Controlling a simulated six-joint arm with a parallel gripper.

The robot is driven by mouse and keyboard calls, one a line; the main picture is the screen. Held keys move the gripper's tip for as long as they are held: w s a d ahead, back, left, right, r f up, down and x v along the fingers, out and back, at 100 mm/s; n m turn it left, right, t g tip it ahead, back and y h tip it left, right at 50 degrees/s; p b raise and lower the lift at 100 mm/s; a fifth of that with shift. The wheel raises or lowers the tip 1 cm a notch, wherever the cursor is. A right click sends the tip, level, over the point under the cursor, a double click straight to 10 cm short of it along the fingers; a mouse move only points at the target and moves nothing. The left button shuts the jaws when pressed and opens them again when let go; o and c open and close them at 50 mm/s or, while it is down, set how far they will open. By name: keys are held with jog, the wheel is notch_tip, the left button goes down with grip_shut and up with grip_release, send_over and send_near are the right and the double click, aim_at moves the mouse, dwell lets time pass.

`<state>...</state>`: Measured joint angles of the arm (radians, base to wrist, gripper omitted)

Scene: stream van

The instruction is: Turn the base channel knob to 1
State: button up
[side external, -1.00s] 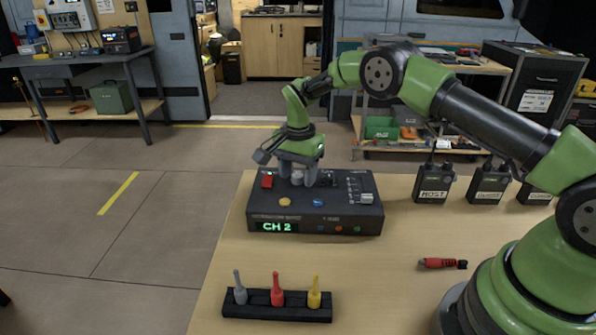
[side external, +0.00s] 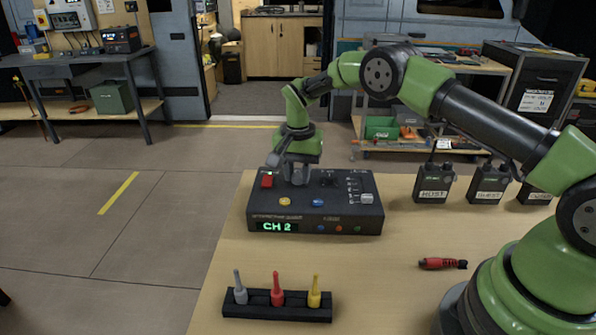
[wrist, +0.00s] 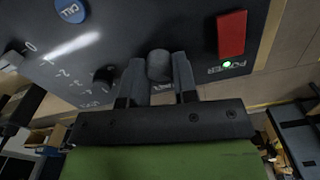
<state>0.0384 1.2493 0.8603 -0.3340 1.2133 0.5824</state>
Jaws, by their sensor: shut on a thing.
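The base station (side external: 318,222) is a dark box on the table with a green display (side external: 277,226) reading "CH 2". My gripper (side external: 299,178) points down over its top, at the back left. In the wrist view my gripper (wrist: 159,80) is shut on a round grey knob (wrist: 159,65), one finger on each side. The fingers hide most of the knob in the side view. A red power switch (side external: 267,180) is left of my gripper; it also shows in the wrist view (wrist: 231,35) beside a lit green lamp.
On the box are a yellow button (side external: 285,202), a blue button (side external: 317,203) and a slider (side external: 366,198). Several radios (side external: 434,184) stand at the right. A red connector (side external: 442,263) and a black rack (side external: 277,311) of coloured pieces lie in front.

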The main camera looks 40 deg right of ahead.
aim_at(298, 174)
jog(key=shift+n, duration=2.2)
jog(key=o, duration=0.9)
jog(key=shift+o, duration=0.2)
notch_tip(298, 174, up, 10)
